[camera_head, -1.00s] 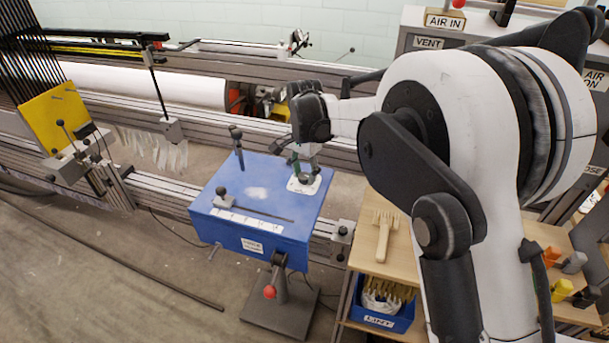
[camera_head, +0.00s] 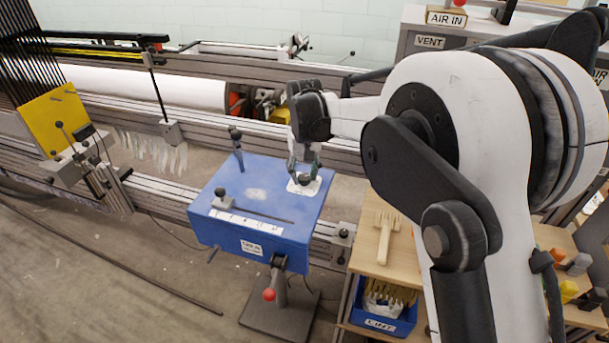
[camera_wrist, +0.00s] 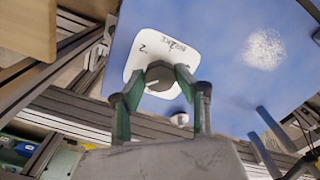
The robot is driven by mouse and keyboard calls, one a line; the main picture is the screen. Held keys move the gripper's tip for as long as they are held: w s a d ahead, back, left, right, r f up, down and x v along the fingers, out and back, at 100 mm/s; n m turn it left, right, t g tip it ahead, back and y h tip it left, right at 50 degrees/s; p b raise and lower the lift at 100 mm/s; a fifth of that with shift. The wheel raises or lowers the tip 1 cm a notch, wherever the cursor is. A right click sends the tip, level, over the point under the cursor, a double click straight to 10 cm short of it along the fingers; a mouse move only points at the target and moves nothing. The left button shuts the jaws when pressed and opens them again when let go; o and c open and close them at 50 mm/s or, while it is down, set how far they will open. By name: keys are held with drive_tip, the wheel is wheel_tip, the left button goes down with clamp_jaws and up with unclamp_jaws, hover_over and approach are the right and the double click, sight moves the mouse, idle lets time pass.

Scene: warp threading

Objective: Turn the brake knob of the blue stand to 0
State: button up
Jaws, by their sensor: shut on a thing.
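The blue stand (camera_head: 262,208) is a blue box in the middle of the head view, and its top fills much of the wrist view (camera_wrist: 222,95). Its brake knob (camera_wrist: 160,74) is dark and sits on a white dial plate (camera_wrist: 158,38) marked with "2" and the word BRAKE. My gripper (camera_wrist: 160,80) has green fingers, one on each side of the knob, and is shut on it. In the head view my gripper (camera_head: 304,172) reaches down to the plate at the stand's back right corner. The knob's pointer and the 0 mark cannot be made out.
The stand's top also bears a slider lever (camera_head: 222,198) beside a white scale and an upright dark post (camera_head: 237,150). A red-tipped lever (camera_head: 269,294) is below its front. A wooden shelf (camera_head: 370,255) with a brush stands to the right; metal rails run behind.

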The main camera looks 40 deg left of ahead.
sight(304, 176)
drive_tip(key=n, duration=0.4)
drive_tip(key=shift+n, duration=0.3)
drive_tip(key=n, duration=0.4)
idle(0.3)
drive_tip(key=o, duration=1.1)
drive_tip(key=shift+b, duration=0.3)
drive_tip(key=shift+o, duration=0.2)
wheel_tip(304, 176, up, 12)
